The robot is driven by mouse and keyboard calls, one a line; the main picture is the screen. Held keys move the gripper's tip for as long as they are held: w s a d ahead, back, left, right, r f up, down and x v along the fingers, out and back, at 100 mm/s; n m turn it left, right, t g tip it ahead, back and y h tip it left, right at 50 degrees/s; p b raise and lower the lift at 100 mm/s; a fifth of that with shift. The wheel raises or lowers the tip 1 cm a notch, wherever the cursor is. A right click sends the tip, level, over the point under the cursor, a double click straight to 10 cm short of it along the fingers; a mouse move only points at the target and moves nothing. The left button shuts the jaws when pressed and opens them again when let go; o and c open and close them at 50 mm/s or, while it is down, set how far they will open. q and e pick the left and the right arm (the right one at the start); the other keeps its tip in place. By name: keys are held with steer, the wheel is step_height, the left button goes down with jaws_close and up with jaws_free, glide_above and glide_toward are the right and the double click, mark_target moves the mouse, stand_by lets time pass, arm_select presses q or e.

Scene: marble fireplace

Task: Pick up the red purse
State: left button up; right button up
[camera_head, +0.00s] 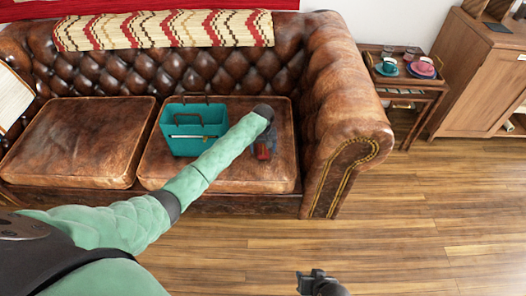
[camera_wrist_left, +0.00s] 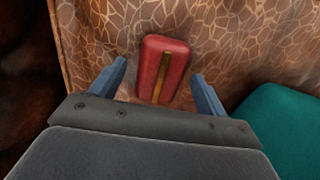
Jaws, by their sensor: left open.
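The red purse (camera_wrist_left: 162,69) lies on the brown leather sofa cushion, with a gold strip running along its middle. In the head view the purse (camera_head: 263,152) is partly hidden by my left gripper (camera_head: 268,140), which is over the right seat cushion (camera_head: 232,178). In the left wrist view my left gripper (camera_wrist_left: 160,88) is open, with one blue finger on each side of the purse's near end. My right gripper (camera_head: 318,285) shows at the bottom edge of the head view, away from the sofa.
A teal bag (camera_head: 192,130) with dark handles stands on the same cushion, left of the purse. The sofa's right armrest (camera_head: 345,120) rises to the right. A side table (camera_head: 400,84) with cups stands beyond it. The wooden floor (camera_head: 400,235) in front is clear.

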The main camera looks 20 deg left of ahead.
arm_select(q)
steer(key=c, duration=1.1)
steer(key=shift+o, duration=0.2)
steer(key=shift+r, duration=0.1)
